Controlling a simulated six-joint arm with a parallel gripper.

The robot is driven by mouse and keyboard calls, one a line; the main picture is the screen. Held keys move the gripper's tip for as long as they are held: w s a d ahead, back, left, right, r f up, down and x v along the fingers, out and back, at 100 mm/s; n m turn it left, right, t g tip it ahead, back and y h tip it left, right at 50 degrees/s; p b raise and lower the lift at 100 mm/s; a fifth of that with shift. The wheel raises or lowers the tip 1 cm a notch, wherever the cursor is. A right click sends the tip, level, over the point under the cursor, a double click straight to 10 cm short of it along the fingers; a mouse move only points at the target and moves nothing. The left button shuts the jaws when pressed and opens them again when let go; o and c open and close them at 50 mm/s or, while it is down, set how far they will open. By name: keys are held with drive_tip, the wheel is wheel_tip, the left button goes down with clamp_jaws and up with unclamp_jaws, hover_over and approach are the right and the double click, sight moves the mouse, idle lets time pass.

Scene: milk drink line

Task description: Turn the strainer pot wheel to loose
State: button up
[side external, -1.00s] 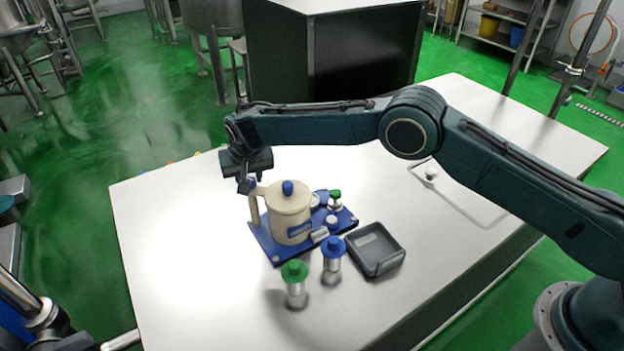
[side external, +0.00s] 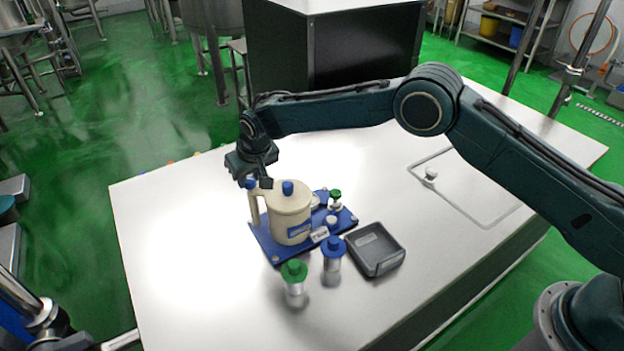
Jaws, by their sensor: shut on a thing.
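The strainer pot (side external: 291,216) is cream-coloured with a blue knob on its lid. It stands upright on a blue base plate (side external: 268,247). A cream handle rises on its left side, with a small blue wheel (side external: 251,183) at the top. My gripper (side external: 257,182) points down over the handle and is shut on this wheel. The fingers partly hide the wheel, so its exact setting cannot be read. The lid knob is clear of the fingers, just to their right.
A green-topped can (side external: 295,284) and a blue-topped can (side external: 333,261) stand in front of the plate. A dark grey tray (side external: 394,258) lies to their right. A small green-topped piece (side external: 336,199) stands on the plate's back right. The table's left side is clear.

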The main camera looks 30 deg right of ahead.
drive_tip(key=n+y, duration=0.1)
drive_tip(key=n, duration=0.2)
drive_tip(key=shift+d+n+g, duration=0.15)
drive_tip(key=shift+n+g, duration=0.15)
drive_tip(key=shift+n, duration=0.1)
drive_tip(key=n, duration=0.1)
drive_tip(key=n+y, duration=0.1)
drive_tip(key=n, duration=0.1)
drive_tip(key=shift+w+d+n+g+y, duration=0.1)
drive_tip(key=shift+n+g+y, duration=0.2)
drive_tip(key=shift+g, duration=0.1)
drive_tip(key=n+g, duration=0.1)
drive_tip(key=n, duration=0.2)
drive_tip(key=n+y, duration=0.1)
drive_tip(key=n, duration=0.1)
drive_tip(key=shift+w+n+g, duration=0.1)
drive_tip(key=shift+n+g, duration=0.3)
drive_tip(key=shift+n, duration=0.5)
drive_tip(key=o, duration=1)
drive_tip(key=shift+r, duration=0.1)
drive_tip(key=shift+d+v, duration=0.15)
drive_tip(key=shift+v, duration=3.25)
drive_tip(key=shift+d+v, duration=0.2)
drive_tip(key=shift+v, duration=3.2)
drive_tip(key=shift+w, duration=0.1)
